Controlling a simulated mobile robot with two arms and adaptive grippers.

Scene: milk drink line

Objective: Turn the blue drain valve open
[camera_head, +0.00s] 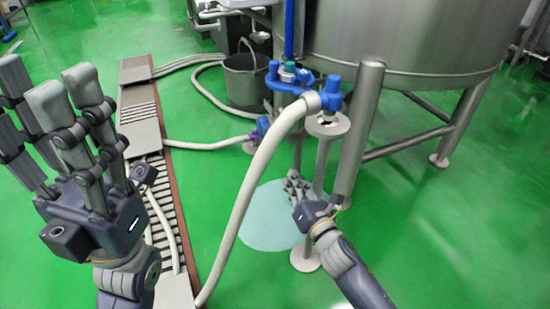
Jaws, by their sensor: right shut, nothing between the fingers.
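Blue valve fittings (290,83) sit on top of floor stands in front of the steel tank. One blue part (332,95) stands at their right end, where a pale hose joins. A smaller blue and purple fitting (258,130) sits lower left on another hose. I cannot tell which blue part is the drain valve or how its handle is turned. My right gripper (294,185) is shut and empty, low beside the stand posts, below the blue fittings and apart from them. My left gripper (55,95) is at the far left, fingers raised and spread, empty, away from the valves.
A large steel tank (400,40) on legs fills the upper right. A thick pale hose (262,165) arcs down to a floor drain channel (160,200). A grey bucket (243,80) stands behind the fittings. A pale puddle (262,225) lies under the stands. Green floor is clear at lower right.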

